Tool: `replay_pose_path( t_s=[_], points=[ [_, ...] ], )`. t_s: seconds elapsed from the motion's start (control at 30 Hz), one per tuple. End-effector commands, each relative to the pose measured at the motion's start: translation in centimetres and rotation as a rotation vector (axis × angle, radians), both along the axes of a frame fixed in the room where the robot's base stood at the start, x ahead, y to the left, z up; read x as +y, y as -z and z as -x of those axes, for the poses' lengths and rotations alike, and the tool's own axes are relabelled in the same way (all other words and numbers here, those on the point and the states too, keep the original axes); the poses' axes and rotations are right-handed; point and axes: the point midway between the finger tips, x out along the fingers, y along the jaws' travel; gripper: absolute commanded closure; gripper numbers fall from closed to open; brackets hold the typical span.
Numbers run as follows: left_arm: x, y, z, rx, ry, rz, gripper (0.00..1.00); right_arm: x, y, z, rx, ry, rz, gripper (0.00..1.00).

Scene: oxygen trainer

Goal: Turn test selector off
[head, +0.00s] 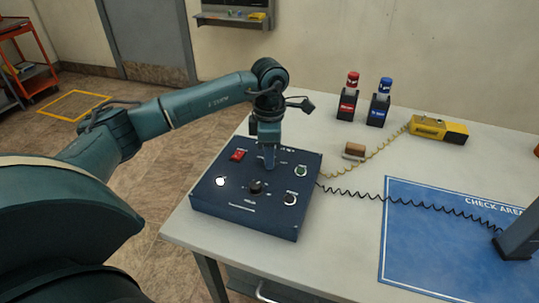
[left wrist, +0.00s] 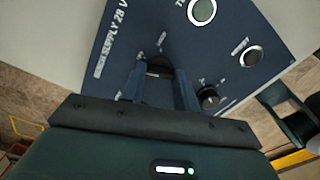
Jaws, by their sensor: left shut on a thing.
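The dark blue control box (head: 226,208) sits at the left end of the table. My left gripper (head: 269,166) points down onto the box's top, behind the front knob (head: 255,187). In the left wrist view, my left gripper (left wrist: 160,82) is shut on a small dark control (left wrist: 160,69) on the panel. Its label is too small to read, so I cannot tell whether it is the test selector, nor its setting. The front knob (left wrist: 208,97) stands apart, beside the fingers. My right gripper is not in view.
The box also carries a red switch (head: 238,155), a lit white lamp (head: 221,182) and a green round fitting (head: 301,171). Coiled cords cross the table.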

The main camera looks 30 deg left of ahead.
Motion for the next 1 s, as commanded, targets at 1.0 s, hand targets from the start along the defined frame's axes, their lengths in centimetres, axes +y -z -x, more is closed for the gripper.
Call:
replay_pose_path(
  t_s=[1.0],
  points=[
    [-0.08, -0.12, -0.06, -0.004, 0.345, 0.002, 0.92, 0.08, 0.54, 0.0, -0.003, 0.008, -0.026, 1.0]
  ],
)
